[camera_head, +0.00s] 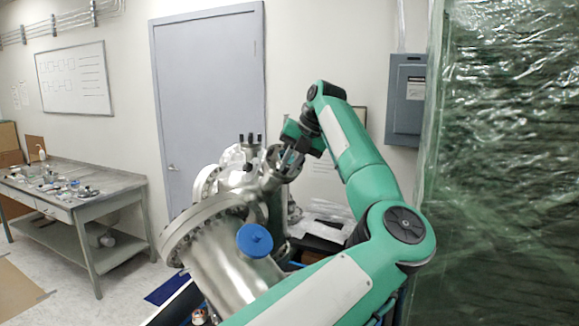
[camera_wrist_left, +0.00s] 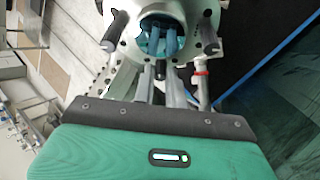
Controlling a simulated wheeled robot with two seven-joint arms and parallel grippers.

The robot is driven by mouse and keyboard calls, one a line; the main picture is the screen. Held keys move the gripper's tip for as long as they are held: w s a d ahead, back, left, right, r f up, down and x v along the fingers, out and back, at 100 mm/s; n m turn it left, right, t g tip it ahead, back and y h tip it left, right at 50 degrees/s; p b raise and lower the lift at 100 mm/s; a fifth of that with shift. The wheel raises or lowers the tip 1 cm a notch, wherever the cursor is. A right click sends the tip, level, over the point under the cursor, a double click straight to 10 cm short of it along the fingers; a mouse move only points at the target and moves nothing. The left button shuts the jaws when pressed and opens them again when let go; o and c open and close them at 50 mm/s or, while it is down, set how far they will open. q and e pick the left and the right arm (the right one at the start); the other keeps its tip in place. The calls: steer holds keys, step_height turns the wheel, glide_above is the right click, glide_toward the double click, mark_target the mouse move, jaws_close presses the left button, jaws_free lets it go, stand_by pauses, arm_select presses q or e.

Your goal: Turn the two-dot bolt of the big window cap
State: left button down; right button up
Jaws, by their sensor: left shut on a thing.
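The window cap (camera_wrist_left: 135,50) is a pale metal ring with a round bluish window (camera_wrist_left: 163,35), at the top of the left wrist view. Dark bolts stand around its rim, one at left (camera_wrist_left: 118,32), one at right (camera_wrist_left: 208,36) and one at the bottom (camera_wrist_left: 161,71). My left gripper (camera_wrist_left: 161,78) has its two grey fingers shut on the bottom bolt. Dot marks are too small to read. In the head view my left gripper (camera_head: 291,158) is at the upper port of the steel vacuum chamber (camera_head: 222,255); its fingertips are partly hidden. My right gripper is out of view.
A blue round cap (camera_head: 254,241) sits on the chamber near my left arm. A wrapped green stack (camera_head: 510,160) stands close at the right. A grey workbench (camera_head: 85,210) with small parts is at the left. A grey door (camera_head: 212,100) is behind.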

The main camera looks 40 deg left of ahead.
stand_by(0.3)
arm_select(q)
steer(key=c, duration=1.4)
jaws_free()
steer(key=shift+c, duration=0.2)
steer(key=shift+d+r, duration=0.1)
steer(key=shift+w+d+r, duration=0.1)
steer(key=shift+d+r, duration=0.05)
steer(key=shift+r, duration=0.1)
steer(key=b+v, duration=0.2)
steer(key=v, duration=1.1)
steer(key=shift+b, duration=0.4)
